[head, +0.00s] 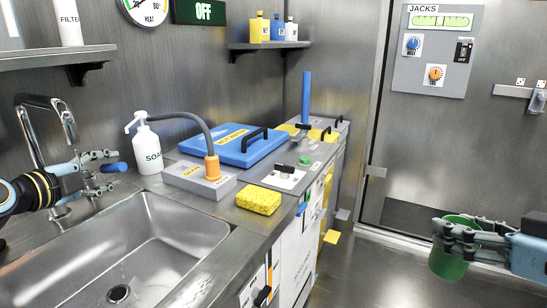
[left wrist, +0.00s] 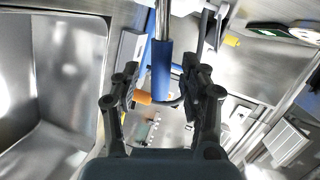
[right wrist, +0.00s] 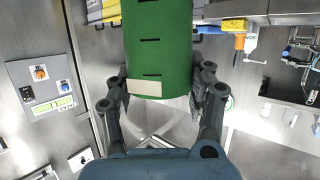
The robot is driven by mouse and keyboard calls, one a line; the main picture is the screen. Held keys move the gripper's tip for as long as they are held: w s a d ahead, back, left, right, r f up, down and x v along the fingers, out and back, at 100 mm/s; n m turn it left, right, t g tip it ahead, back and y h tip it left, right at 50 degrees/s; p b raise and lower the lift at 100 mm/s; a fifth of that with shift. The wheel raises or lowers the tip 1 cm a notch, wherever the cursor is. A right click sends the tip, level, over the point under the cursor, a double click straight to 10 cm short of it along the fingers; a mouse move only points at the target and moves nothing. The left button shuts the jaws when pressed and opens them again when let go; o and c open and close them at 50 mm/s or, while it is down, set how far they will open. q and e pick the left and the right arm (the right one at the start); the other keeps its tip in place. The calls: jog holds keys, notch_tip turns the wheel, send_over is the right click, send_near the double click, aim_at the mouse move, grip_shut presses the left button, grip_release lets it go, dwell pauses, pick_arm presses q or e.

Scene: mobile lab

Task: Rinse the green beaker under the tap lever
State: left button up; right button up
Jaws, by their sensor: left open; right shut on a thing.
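The green beaker (head: 449,262) is at the lower right of the head view, in my right gripper (head: 462,232). In the right wrist view the beaker (right wrist: 158,45) stands between the two fingers of the right gripper (right wrist: 168,92), which are shut on it. The tap lever (head: 115,168) has a blue handle and sits beside the tap (head: 38,125) at the left. My left gripper (head: 98,168) is open around the lever. In the left wrist view the blue handle (left wrist: 162,72) lies between the spread fingers; contact cannot be told.
The sink (head: 165,235) is empty, with a drain in its floor. A soap bottle (head: 148,150), a grey box with an orange plug (head: 198,180) and a yellow sponge (head: 259,200) stand along the counter. Free floor lies between the counter and the beaker.

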pick_arm(q)
jog(key=shift+x, duration=1.1)
jog(key=c, duration=0.9)
grip_shut()
